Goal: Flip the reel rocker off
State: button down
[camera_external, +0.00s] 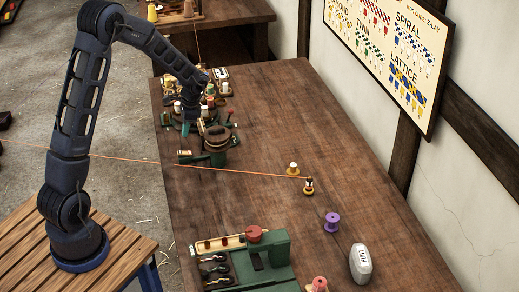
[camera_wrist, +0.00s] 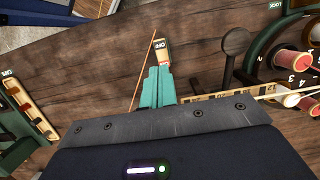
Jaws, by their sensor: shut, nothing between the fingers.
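A small cream block with a dark label that seems to read OFF (camera_wrist: 161,46) lies just beyond my fingertips in the wrist view; it looks like part of a rocker, but I cannot tell whether it is the reel rocker. My gripper (camera_wrist: 158,72) has its teal fingers together, empty, with the tips close to or touching the block's near end. The fingers hide what lies under them. In the external view my gripper (camera_external: 186,135) is low over the table's left side, beside a dark round tub (camera_external: 216,138).
An orange cord (camera_external: 130,160) stretches across the table. Spools and fittings (camera_external: 215,90) crowd its far left. A green machine (camera_external: 262,262), a purple spool (camera_external: 332,222) and a white weight (camera_external: 360,263) stand nearer. The table's right middle is mostly clear.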

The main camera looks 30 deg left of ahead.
aim_at(181, 153)
jog(key=x, duration=0.7)
jog(key=shift+s+f, duration=0.1)
jog(key=shift+f, duration=0.25)
jog(key=shift+a, duration=0.1)
jog(key=shift+s+a+f+t+h, duration=0.3)
jog(key=shift+s+f+t+h, duration=0.1)
jog(key=shift+t+h, duration=0.1)
jog(key=shift+s+f+t+h, duration=0.15)
jog(key=shift+s+t+h, duration=0.05)
jog(key=shift+t+h, duration=0.2)
jog(key=shift+d, duration=0.1)
